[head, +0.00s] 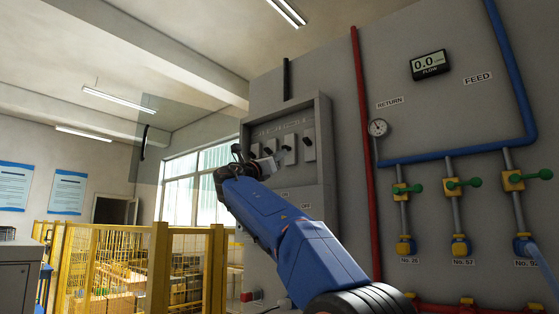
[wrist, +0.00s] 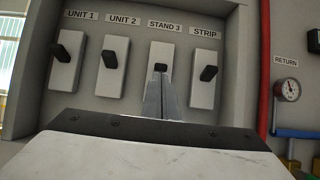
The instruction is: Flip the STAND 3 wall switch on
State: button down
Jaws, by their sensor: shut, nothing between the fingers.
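The STAND 3 switch (wrist: 161,52) is the third plate from the left in the wrist view, with a dark lever (wrist: 160,68) near its middle. My gripper (wrist: 162,84) is shut and empty. Its fingertips are in front of the STAND 3 plate, just below the lever in the picture; I cannot tell whether they touch it. The lower plate is hidden behind the fingers. The lever shows almost end-on, so its on or off setting is unclear. In the head view my gripper (head: 279,158) is at the switch box and covers part of the row.
UNIT 1 (wrist: 65,75) and UNIT 2 (wrist: 112,80) switches are left of STAND 3, STRIP (wrist: 203,95) right. The grey box frame (head: 326,160) surrounds them. A red pipe (head: 364,130), gauge (head: 378,128) and valves stand to the right, a yellow fence (head: 160,270) lower left.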

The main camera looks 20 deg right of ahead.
jog(key=shift+s+a, duration=0.1)
jog(key=shift+a, duration=0.05)
jog(key=v, duration=1.7)
jog(key=shift+a, duration=0.1)
jog(key=s+d+f+m+g+y, duration=0.2)
jog(key=s+d+f+y, duration=0.15)
jog(key=d+f, duration=0.6)
jog(key=s+d+f+m+g+y, duration=0.1)
jog(key=s+d+f+m+y, duration=0.25)
jog(key=d+f, duration=0.6)
jog(key=s+f+m+g+y, duration=0.1)
jog(key=s+f+m+y, duration=0.1)
jog(key=s+f, duration=0.35)
jog(key=s+f+m+g+y, duration=0.1)
jog(key=s+f+y, duration=0.1)
jog(key=f, duration=0.7)
jog(key=s+a+f+m+g+y, duration=0.1)
jog(key=s+a+f+m+y, duration=0.1)
jog(key=s+f+m, duration=0.3)
jog(key=s+a+f+m+g+y, duration=0.1)
jog(key=s+a+f+m+y, duration=0.2)
jog(key=s+f, duration=0.9)
jog(key=s+a+f+m+g+y, duration=0.1)
jog(key=s+f+m+y, duration=0.3)
jog(key=f, duration=1.3)
jog(key=s+a+m, duration=0.1)
jog(key=s+m, duration=0.3)
jog(key=shift+s+a+y, duration=0.3)
jog(key=shift+s+a, duration=0.1)
